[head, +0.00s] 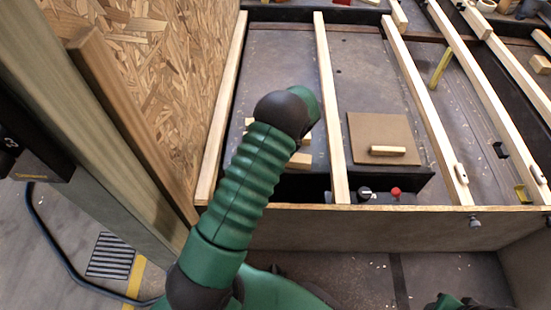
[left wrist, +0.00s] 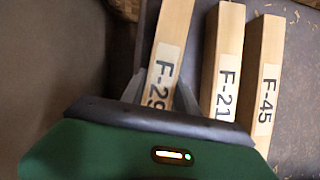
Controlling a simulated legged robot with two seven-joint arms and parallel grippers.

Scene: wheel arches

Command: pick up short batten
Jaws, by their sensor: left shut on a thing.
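In the left wrist view my left gripper (left wrist: 160,93) is shut on a short pale batten (left wrist: 172,35) labelled F-29, with a finger on each side of it. Two more short battens lie to the right of it, one labelled F-21 (left wrist: 226,50) and one labelled F-45 (left wrist: 265,60). In the head view my green left arm reaches over the bench and hides its gripper. Parts of short battens (head: 300,160) show beside and behind the arm. My right gripper does not show.
Long pale rails (head: 328,100) cross the dark bench. A brown square board (head: 372,128) has a small wooden block (head: 387,151) on it. A red button (head: 396,192) and a black knob (head: 365,192) sit near the front edge (head: 350,208). A chipboard panel (head: 150,70) stands at left.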

